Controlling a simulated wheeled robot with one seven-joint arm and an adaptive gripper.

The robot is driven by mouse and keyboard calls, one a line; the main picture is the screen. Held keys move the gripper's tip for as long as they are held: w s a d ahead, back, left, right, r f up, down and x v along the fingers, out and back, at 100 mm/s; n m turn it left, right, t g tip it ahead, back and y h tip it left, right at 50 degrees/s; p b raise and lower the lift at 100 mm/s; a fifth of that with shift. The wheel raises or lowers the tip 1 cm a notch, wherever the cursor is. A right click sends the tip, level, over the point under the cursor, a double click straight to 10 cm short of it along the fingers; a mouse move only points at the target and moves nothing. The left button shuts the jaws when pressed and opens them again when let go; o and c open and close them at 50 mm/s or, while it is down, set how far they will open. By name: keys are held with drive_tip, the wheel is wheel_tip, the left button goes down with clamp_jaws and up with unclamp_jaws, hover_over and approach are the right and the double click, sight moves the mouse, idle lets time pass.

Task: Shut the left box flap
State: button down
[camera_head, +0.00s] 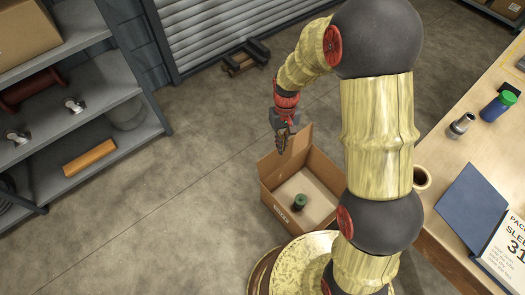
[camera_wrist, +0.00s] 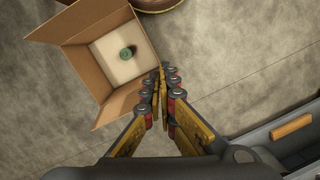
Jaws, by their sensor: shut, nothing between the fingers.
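An open cardboard box (camera_head: 268,200) stands on the floor. It also shows at the upper left of the wrist view (camera_wrist: 143,40). One flap (camera_head: 300,143) stands raised at its far side; this seems to be the lower flap in the wrist view (camera_wrist: 117,106). Another flap (camera_wrist: 48,27) is spread outward there; my arm hides that side in the head view. I cannot tell which flap is the left one. My gripper (camera_head: 282,146) is shut and empty, fingers pointing down, close beside the raised flap; contact is unclear. Its fingertips show in the wrist view (camera_wrist: 161,70).
A dark green-topped item (camera_head: 299,202) stands inside the box. A metal shelf (camera_head: 95,110) is at the left and a wooden workbench (camera_head: 440,205) at the right. The floor left of the box is clear.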

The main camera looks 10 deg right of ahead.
drive_tip(key=w+a+f+n+p, duration=0.15)
drive_tip(key=w+f, duration=0.25)
drive_tip(key=f, duration=0.7)
drive_tip(key=w+a+f+p, duration=0.1)
drive_tip(key=w+a+f, duration=0.2)
drive_tip(key=f, duration=0.8)
drive_tip(key=w+f+n+t, duration=0.1)
drive_tip(key=w+f+n, duration=0.1)
drive_tip(key=w+f, duration=0.45)
drive_tip(key=w+a+r+n+t, duration=0.1)
drive_tip(key=w+a+t, duration=0.15)
drive_tip(key=w, duration=0.45)
wheel_tip(320, 180, down, 8)
drive_tip(key=s+d+b, duration=0.1)
drive_tip(key=d+b, duration=0.1)
drive_tip(key=shift+s+f+y+b, duration=0.25)
drive_tip(key=shift+s+y+b, duration=0.05)
drive_tip(key=shift+b, duration=0.05)
